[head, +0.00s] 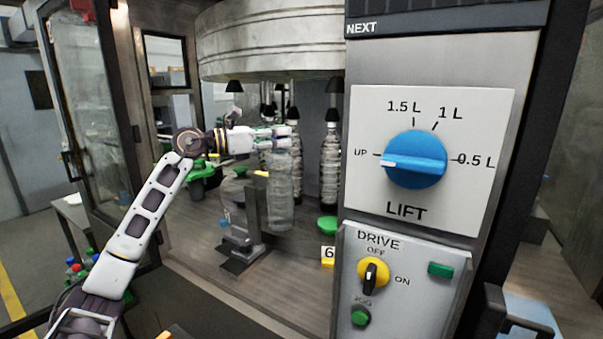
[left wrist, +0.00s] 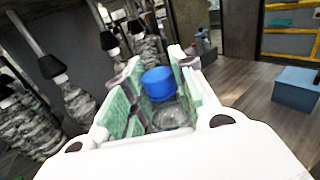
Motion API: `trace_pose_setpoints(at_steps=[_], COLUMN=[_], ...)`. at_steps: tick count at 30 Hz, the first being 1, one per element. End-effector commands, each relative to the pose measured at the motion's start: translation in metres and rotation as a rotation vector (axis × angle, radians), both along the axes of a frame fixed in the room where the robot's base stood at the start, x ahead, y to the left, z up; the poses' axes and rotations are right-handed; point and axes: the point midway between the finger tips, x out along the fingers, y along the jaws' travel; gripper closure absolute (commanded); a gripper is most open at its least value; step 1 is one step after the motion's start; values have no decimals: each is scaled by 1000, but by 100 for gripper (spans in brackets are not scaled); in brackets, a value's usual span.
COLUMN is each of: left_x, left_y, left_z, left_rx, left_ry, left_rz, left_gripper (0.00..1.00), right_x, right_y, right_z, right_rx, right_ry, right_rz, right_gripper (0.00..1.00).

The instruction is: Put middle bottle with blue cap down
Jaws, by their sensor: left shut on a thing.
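In the left wrist view a clear bottle with a blue cap (left wrist: 158,84) stands between the green-padded fingers of my left gripper (left wrist: 157,105). In the head view my left gripper (head: 278,138) is shut on this clear bottle (head: 284,190) near its top. The bottle hangs upright beside a dark metal stand (head: 252,212) on the machine's deck. The gripper hides its cap in the head view. I cannot tell whether its base touches the deck. My right gripper is not in view.
Dark-wrapped bottles (head: 330,165) stand under black cones below the round drum (head: 270,45). A green disc (head: 327,224) and a yellow "6" marker (head: 328,257) are on the deck. The control panel (head: 430,150) blocks the right side. A glass door (head: 88,110) stands open at left.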

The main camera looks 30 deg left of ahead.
Motion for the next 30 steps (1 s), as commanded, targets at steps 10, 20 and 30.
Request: trace_pose_setpoints(at_steps=[10,20,30], left_x=[16,42,70], left_y=[-10,-25,-41], left_z=[6,6,6], left_rx=[-2,-4,-4], left_ry=[-8,-8,-8], left_rz=[1,0,1], left_gripper=[100,100,100], right_x=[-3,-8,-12], right_y=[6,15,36], right_z=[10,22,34], right_rx=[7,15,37], right_ry=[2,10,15], right_rz=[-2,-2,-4], right_gripper=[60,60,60])
